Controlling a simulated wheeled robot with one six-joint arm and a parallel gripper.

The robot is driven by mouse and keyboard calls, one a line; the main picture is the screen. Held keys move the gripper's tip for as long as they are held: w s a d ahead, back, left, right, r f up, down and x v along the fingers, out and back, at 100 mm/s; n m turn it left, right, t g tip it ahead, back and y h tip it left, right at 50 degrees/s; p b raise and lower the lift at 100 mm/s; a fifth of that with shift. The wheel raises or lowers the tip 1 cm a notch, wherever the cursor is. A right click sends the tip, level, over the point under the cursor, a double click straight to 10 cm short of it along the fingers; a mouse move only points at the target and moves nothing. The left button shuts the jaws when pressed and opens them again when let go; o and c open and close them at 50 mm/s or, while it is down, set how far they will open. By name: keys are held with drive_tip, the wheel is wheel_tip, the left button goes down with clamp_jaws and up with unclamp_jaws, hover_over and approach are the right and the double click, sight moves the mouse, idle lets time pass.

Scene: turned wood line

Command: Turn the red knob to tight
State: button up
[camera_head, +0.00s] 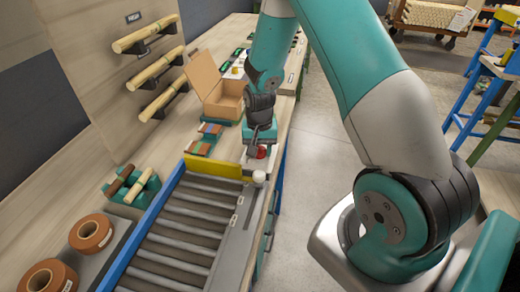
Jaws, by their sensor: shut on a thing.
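The red knob (262,152) shows as a small red patch at the far right end of the roller conveyor, on a pale base at the bench edge. My gripper (256,150) points down over it and is shut on it. The fingers and the arm end hide most of the knob. The knob's turn angle and any tight marking cannot be made out.
A roller conveyor (180,234) with a yellow end bar (219,168) lies in front of the gripper. A white round knob (259,177) is close by. An open cardboard box (222,100) stands behind on the bench. Tape rolls (91,233) are at lower left.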

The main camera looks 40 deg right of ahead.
sight(260, 148)
drive_tip(key=shift+m, duration=0.7)
drive_tip(key=o, duration=0.9)
wheel_tip(260, 148, up, 17)
drive_tip(key=shift+r+b, duration=0.2)
drive_tip(key=shift+b, duration=0.7)
